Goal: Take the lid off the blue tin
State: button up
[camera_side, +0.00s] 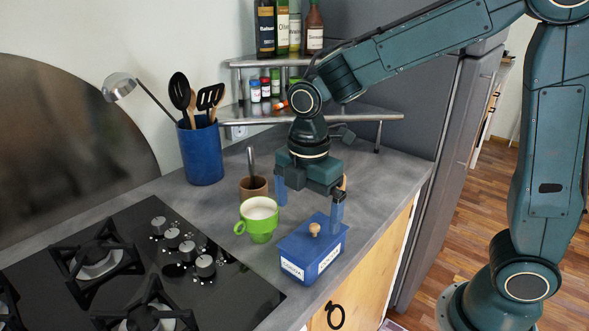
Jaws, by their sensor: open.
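The blue tin (322,265) stands near the counter's front edge, with white labels on two sides; one reads COCOA. Its blue lid (296,238) sits on top and has a small round wooden knob (315,229). My gripper (309,200) points down with its fingers apart and nothing between them. It is above and slightly behind the knob in this view. The right finger overlaps the tin's back edge in the picture; I cannot tell whether it touches.
A green mug (259,219) with pale contents stands left of the tin, with a brown pot (253,189) behind it. A blue utensil crock (201,153) is farther back. A black stove (130,265) fills the left. A corner shelf (365,113) with bottles and jars stands behind my gripper.

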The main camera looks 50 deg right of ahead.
aim_at(308, 241)
jog(key=shift+f, duration=0.3)
jog(key=shift+f, duration=0.1)
jog(key=shift+s+f, duration=0.15)
jog(key=shift+f, duration=1.1)
jog(key=shift+s+f, duration=0.1)
jog(key=shift+f, duration=1.15)
jog(key=c, duration=1.1)
jog(key=shift+o, duration=0.2)
jog(key=shift+r, duration=0.2)
notch_tip(308, 241, up, 20)
jog(key=shift+f, duration=0.15)
